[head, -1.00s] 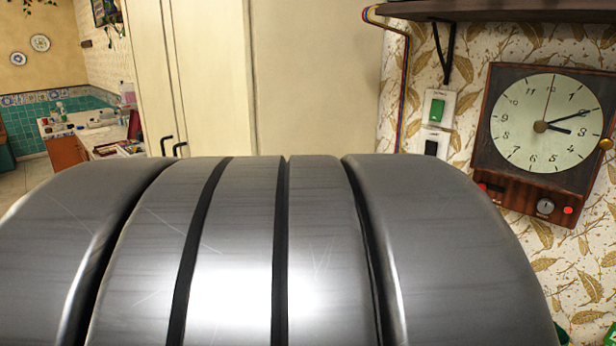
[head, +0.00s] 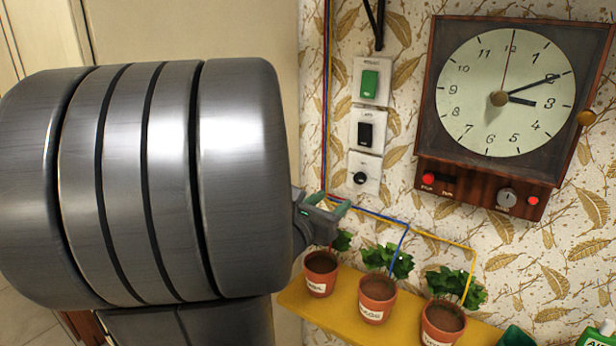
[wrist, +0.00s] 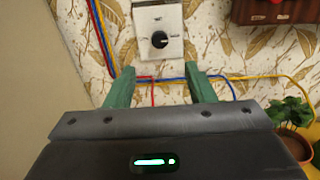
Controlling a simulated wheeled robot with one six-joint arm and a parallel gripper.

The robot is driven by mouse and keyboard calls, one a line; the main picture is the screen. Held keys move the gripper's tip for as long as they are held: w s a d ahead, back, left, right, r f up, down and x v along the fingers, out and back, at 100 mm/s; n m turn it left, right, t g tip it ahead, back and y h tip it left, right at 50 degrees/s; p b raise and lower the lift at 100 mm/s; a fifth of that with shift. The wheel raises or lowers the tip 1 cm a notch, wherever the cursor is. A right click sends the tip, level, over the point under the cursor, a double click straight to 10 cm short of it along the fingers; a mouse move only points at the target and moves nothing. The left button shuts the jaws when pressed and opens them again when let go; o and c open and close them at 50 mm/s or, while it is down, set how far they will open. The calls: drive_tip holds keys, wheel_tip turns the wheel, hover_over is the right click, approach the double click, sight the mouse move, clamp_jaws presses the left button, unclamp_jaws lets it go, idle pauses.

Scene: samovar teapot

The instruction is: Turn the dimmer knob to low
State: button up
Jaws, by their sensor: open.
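The dimmer knob (head: 361,178) is a small round black knob on a white wall plate, the lowest of three plates in a column. In the wrist view the knob (wrist: 160,40) is above and between my fingertips, with a pale mark on its face. My gripper (head: 336,204) is below and left of the knob in the head view, partly hidden behind my arm. In the wrist view its two green fingers (wrist: 162,82) are spread apart with nothing between them. The gripper is not touching the knob.
Above the knob are a black switch (head: 366,133) and a green switch (head: 370,84). A wall clock (head: 500,95) hangs to the right. Several potted plants stand on a yellow shelf (head: 300,298) below. Coloured wires (wrist: 170,79) run along the wall beneath the knob.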

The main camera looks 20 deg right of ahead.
sight(358, 179)
drive_tip(key=p+x, duration=0.2)
drive_tip(key=x, duration=1)
drive_tip(key=shift+w+d, duration=0.15)
drive_tip(key=shift+w, duration=0.05)
drive_tip(key=c, duration=0.9)
